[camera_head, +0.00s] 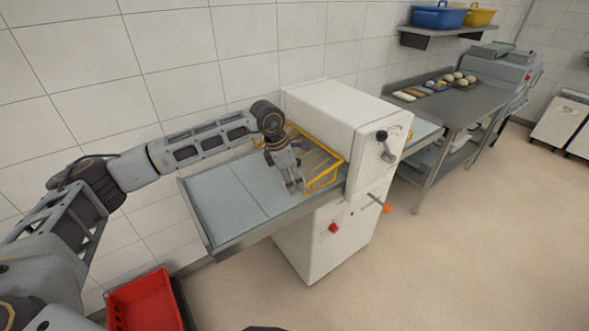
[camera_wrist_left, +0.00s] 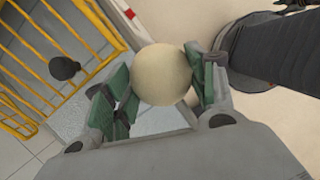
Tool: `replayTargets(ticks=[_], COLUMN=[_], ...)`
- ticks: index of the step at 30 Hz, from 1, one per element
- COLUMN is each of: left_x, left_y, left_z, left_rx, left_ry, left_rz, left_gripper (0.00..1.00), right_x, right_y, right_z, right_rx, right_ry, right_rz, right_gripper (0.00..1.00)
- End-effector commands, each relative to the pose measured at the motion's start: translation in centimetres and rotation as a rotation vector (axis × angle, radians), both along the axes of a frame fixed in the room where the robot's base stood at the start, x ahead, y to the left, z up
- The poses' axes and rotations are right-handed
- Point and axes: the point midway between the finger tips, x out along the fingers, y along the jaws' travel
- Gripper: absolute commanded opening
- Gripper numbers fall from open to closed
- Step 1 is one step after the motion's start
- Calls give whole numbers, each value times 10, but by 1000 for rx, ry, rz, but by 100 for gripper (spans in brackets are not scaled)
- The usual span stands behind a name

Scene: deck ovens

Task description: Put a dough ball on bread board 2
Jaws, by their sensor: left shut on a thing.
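My left gripper (camera_head: 294,186) reaches over the belt of the white machine, beside its yellow wire guard. In the left wrist view, the green-padded fingers (camera_wrist_left: 162,90) are shut on a pale round dough ball (camera_wrist_left: 162,74), touching it on both sides. The held ball is too small or hidden to make out in the head view. Several more dough balls (camera_head: 458,76) sit on the steel table at the back right, with pale and brown long pieces (camera_head: 408,95) near them. I cannot tell which item there is bread board 2. My right gripper is not in view.
The white machine (camera_head: 325,115) stands against the tiled wall, with a yellow guard (camera_head: 325,172), a grey belt (camera_head: 215,198) and an orange-tipped lever (camera_head: 387,208). A steel table (camera_head: 445,110) lies beyond it. A red crate (camera_head: 145,300) is at lower left.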

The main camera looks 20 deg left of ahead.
Motion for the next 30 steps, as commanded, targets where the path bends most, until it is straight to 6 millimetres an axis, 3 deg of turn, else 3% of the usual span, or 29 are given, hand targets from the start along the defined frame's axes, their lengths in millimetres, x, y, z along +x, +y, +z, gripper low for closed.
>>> replayTargets(ticks=[30], left_x=[-40], left_y=[11], left_z=[-121], left_rx=[-2], left_ry=[2], left_rz=[-842], left_gripper=[33], right_x=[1], right_y=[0], right_z=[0], right_rx=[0], right_ry=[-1], right_rz=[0], right_gripper=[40])
